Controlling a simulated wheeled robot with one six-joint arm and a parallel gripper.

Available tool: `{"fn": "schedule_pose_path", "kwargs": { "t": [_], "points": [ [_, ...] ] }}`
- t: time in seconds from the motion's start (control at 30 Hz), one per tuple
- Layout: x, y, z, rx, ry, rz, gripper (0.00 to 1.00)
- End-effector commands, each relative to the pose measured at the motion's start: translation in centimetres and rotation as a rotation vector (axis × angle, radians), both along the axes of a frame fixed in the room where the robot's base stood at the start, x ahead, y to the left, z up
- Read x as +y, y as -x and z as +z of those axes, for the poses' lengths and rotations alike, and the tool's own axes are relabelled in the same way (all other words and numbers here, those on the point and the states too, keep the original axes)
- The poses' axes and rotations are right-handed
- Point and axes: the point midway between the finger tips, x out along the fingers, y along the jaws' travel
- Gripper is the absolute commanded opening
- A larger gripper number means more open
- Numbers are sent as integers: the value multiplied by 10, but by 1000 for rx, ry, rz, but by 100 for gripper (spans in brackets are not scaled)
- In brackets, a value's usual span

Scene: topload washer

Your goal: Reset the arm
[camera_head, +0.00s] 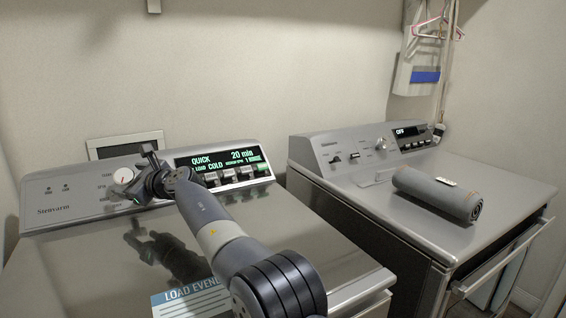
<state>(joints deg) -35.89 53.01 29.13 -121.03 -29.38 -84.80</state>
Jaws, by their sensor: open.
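My arm reaches from the bottom of the head view over the closed lid of the left washer (110,265). My gripper (147,160) is at the washer's control panel (75,188), just right of the white round dial (123,176). Its fingers look apart and I see nothing held between them. I cannot tell whether it touches the panel. The lit display (222,158) reads QUICK, COLD and 20 min.
A second grey machine (400,215) stands to the right, its display reading OFF. A rolled grey cloth (438,194) lies on its top. A narrow gap separates the machines. The wall is close behind. Pink hangers (432,32) hang at the upper right.

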Motion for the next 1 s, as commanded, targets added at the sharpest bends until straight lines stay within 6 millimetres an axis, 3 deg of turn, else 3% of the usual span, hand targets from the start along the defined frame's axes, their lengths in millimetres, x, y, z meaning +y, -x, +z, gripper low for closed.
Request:
{"fn": "schedule_pose_path", "kwargs": {
  "t": [0.4, 1.0],
  "points": [
    [27, -14, -3, 0, -1, 0, 70],
    [25, -13, -4, -1, -1, 0, 70]
  ]
}}
